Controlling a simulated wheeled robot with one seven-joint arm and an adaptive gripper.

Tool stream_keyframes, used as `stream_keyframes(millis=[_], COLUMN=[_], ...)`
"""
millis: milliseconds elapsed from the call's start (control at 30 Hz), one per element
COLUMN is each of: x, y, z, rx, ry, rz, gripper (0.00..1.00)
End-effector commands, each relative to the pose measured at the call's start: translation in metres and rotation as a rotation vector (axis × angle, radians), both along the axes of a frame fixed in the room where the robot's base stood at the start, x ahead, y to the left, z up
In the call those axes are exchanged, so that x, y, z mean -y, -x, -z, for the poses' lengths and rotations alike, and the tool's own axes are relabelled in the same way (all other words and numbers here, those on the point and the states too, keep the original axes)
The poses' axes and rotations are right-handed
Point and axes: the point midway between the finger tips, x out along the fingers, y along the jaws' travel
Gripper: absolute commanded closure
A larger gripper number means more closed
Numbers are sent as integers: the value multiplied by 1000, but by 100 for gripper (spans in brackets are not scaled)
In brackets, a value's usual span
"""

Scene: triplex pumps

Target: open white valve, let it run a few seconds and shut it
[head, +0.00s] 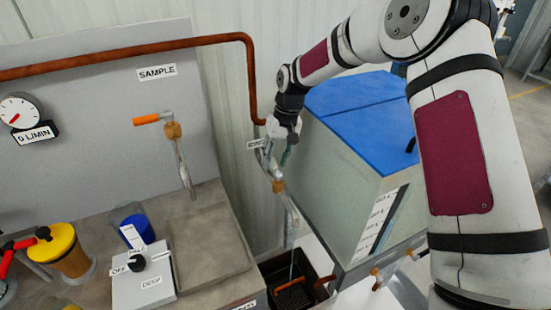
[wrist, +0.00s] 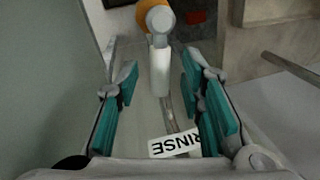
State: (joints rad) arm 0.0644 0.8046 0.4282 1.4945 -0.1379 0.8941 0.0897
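The white valve has a brass-coloured body (head: 278,186) on a metal pipe beside the blue-topped tank. Its white handle shows in the wrist view (wrist: 160,68), pointing back toward my gripper (wrist: 160,88). My gripper is open, with teal finger pads on the left and right of the handle and visible gaps on both sides. In the head view my gripper (head: 287,150) hangs just above the valve and partly hides it. A RINSE label (wrist: 175,143) lies below the handle. A thin pale line hangs below the spout (head: 293,218); I cannot tell whether it is water.
A dark basin (head: 268,274) with a grate sits under the spout. The tank (head: 345,165) stands close on the right. A SAMPLE tap with an orange handle (head: 146,119) is on the left panel, above a grey tray (head: 208,285). A copper pipe (head: 150,51) runs above.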

Motion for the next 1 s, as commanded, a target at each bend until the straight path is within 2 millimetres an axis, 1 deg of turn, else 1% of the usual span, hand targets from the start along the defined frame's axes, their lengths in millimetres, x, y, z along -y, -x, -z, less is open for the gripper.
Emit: stream_keyframes(millis=[33, 133, 167, 467, 633, 767, 1000], x=[0, 0, 0, 0, 2, 5, 14], y=[0, 0, 0, 0, 0, -1, 1], z=[0, 0, 0, -1, -1, -1, -1], rx=[0, 0, 0, 1, 1, 2, 2], ry=[0, 0, 0, 0, 1, 2, 2], rz=[0, 0, 0, 6, 45, 112, 307], gripper=[74, 96, 100, 100, 100, 100, 100])
